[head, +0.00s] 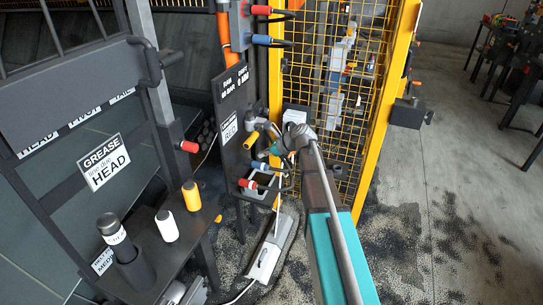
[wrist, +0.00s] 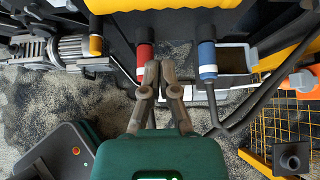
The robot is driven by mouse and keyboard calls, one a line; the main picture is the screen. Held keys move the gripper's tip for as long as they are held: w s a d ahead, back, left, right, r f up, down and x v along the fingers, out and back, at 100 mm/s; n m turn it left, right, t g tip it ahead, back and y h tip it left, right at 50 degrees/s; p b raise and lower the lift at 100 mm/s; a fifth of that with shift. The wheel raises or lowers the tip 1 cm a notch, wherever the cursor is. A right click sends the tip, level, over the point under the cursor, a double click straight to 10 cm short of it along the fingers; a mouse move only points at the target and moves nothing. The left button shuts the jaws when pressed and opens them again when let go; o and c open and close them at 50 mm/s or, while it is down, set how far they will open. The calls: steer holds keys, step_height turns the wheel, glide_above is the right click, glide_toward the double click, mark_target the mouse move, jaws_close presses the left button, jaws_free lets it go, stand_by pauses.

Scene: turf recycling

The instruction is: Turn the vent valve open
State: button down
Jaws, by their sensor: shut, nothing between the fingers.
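No readable label names the vent valve, so I cannot tell which handle it is. A dark panel (head: 231,112) in the head view carries coloured handles: yellow (head: 250,140), blue (head: 261,166) and red (head: 248,184). In the wrist view a red handle (wrist: 145,57) hangs just left of my gripper's fingertips, a blue handle (wrist: 207,58) is to the right, and a yellow one (wrist: 95,42) is farther left. My gripper (wrist: 160,68) is shut and empty, its fingers together between the red and blue handles. In the head view my gripper (head: 266,153) is small and partly hidden by my arm.
A yellow mesh fence (head: 335,95) stands right behind the panel. A bench (head: 150,245) with white, yellow and black canisters is at the lower left. More red and blue handles (head: 262,40) sit higher up. Open concrete floor (head: 460,190) lies right.

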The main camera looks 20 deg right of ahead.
mark_target(254, 135)
steer(key=shift+w+a+r+p, duration=0.35)
steer(key=shift+a+r+p, duration=0.15)
steer(key=shift+r+p, duration=0.3)
steer(key=shift+w+a+r+p, duration=0.4)
steer(key=shift+r+p, duration=0.25)
steer(key=shift+p, duration=0.2)
steer(key=shift+r, duration=0.2)
